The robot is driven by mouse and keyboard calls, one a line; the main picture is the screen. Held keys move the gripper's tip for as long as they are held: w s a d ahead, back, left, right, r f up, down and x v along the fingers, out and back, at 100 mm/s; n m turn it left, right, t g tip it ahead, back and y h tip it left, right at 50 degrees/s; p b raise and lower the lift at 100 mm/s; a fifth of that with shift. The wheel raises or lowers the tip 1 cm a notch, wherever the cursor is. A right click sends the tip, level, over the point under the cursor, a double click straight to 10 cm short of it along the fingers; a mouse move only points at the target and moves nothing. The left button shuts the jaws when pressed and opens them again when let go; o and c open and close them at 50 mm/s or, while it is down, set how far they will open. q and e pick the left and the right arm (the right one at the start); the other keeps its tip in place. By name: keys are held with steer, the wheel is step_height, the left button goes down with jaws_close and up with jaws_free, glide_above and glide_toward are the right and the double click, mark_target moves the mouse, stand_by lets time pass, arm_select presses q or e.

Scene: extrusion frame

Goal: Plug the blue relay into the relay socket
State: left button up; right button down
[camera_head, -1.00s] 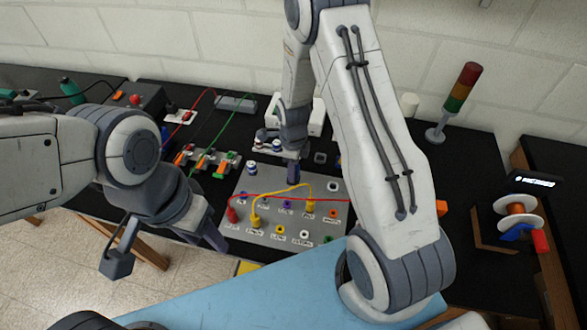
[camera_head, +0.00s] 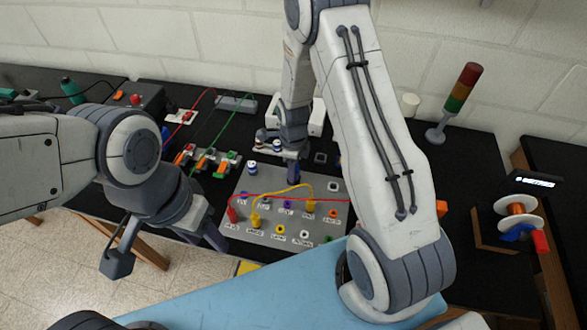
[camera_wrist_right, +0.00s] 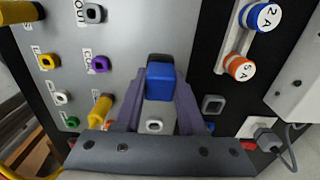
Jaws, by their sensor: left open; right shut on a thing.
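The blue relay (camera_wrist_right: 160,82) is held between the two fingers of my right gripper (camera_wrist_right: 160,92) in the right wrist view. A dark part shows at its far end. In the head view my right gripper (camera_head: 293,175) is over the back part of the grey panel (camera_head: 265,178), and the relay cannot be made out there. The relay socket is not clearly visible; I cannot tell whether the relay touches it. My left gripper (camera_head: 167,248) is open and empty, left of the panel and past the table edge.
Yellow (camera_head: 284,189) and red (camera_head: 290,199) leads cross the panel among several coloured jacks. A terminal row (camera_head: 207,160) lies to the left. A signal tower (camera_head: 456,100) and a wire spool (camera_head: 518,214) stand to the right. The blue mat (camera_head: 240,300) is mostly clear.

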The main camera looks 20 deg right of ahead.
steer(key=shift+f+b, duration=0.35)
steer(key=shift+f, duration=0.15)
stand_by(0.3)
steer(key=shift+c, duration=2.1)
jaws_free()
step_height(320, 180, up, 10)
steer(key=shift+r+b, duration=0.25)
steer(key=shift+b, duration=0.9)
steer(key=s+a+r+n+b, duration=0.1)
steer(key=s+a+r+n, duration=0.45)
steer(key=a+n, duration=0.35)
steer(key=s+a+r+n+b, duration=0.1)
steer(key=s+a+n, duration=0.1)
steer(key=s+n, duration=0.7)
steer(key=s+a+r+n+y, duration=0.1)
steer(key=s+a+r+n, duration=0.1)
steer(key=s+n, duration=0.7)
steer(key=a+n, duration=0.1)
steer(key=n, duration=0.4)
steer(key=shift+s+b, duration=0.15)
steer(key=shift+b, duration=0.2)
